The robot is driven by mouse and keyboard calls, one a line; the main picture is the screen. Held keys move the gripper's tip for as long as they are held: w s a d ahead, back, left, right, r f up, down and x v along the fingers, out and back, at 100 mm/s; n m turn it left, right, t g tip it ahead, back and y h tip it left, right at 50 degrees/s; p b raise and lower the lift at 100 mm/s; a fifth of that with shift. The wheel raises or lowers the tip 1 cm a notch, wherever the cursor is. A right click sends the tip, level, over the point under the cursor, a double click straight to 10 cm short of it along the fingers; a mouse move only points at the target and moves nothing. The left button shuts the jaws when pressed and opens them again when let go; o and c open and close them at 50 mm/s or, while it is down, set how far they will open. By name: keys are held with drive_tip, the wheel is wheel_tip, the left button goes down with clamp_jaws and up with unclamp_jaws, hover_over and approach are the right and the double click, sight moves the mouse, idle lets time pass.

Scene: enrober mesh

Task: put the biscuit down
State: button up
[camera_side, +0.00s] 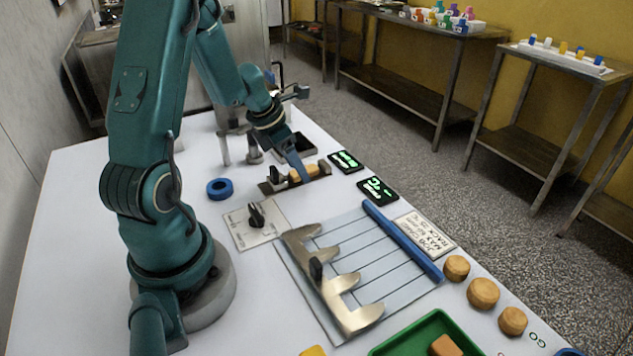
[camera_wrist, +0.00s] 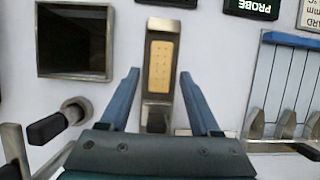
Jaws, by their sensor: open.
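In the wrist view a tan rectangular biscuit (camera_wrist: 161,66) with small dots lies lengthwise in a narrow metal holder (camera_wrist: 173,26). My gripper (camera_wrist: 159,72) is open, with one blue finger on each side of the biscuit and a visible gap to both. Nothing is held between the fingers. In the side view my gripper (camera_side: 298,172) is low over the same holder (camera_side: 268,188), beyond the blue ring. Tan parts of the biscuit (camera_side: 311,169) show there beside the fingers, which hide some of it. Whether the fingertips reach down to its height is unclear.
A dark square open box (camera_wrist: 75,42) and a black-handled clamp (camera_wrist: 52,125) are close on the left in the wrist view. Two displays (camera_side: 377,190), a wire rack (camera_side: 375,255) with a blue bar (camera_side: 403,240), round wooden pieces (camera_side: 483,293) and a green tray (camera_side: 400,345) occupy the table.

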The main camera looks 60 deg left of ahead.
sight(290, 173)
drive_tip(key=shift+s+r, duration=0.1)
drive_tip(key=shift+r, duration=0.55)
drive_tip(key=shift+v, duration=1.1)
drive_tip(key=v, duration=0.8)
drive_tip(key=shift+s, duration=0.2)
drive_tip(key=s+d+r+m, duration=0.2)
drive_tip(key=d+m, duration=0.8)
drive_tip(key=m, duration=0.8)
drive_tip(key=s+d+r+m+t, duration=0.1)
drive_tip(key=s+d+m, duration=0.3)
drive_tip(key=d+m, duration=0.6)
drive_tip(key=m, duration=0.8)
drive_tip(key=shift+s+d+r, duration=0.25)
drive_tip(key=shift+s+r, duration=0.05)
drive_tip(key=shift+r, duration=0.1)
